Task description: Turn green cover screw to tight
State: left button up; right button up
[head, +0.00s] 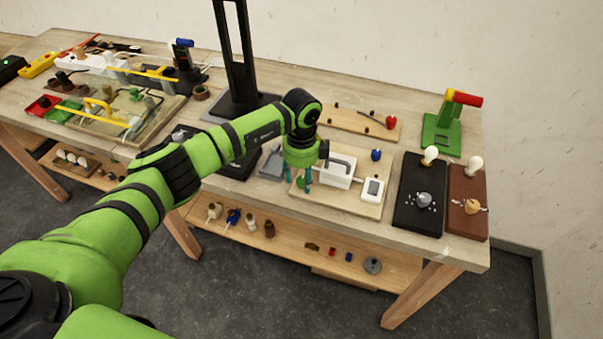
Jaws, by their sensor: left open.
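The green cover screw (300,183) shows as a small green knob on the light wooden board (335,204), left of the white box with a grey handle (340,172). My left gripper (301,184) points down over it, with its open teal fingers on either side of the green knob. I cannot tell whether the fingers touch it. A blue knob (376,155) stands at the back right of the same board, and a white switch (373,190) sits at its right. My right gripper is not in view.
Black and brown boards with bulbs (420,193) stand to the right. A green stand with a red-yellow handle (442,125) is behind them. A tall black frame (237,60) rises behind my arm. Tools and a clear-covered board crowd the left. A lower shelf (330,250) holds small parts.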

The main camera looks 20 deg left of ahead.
pick_arm(q)
jog(key=shift+c, duration=0.4)
grip_shut()
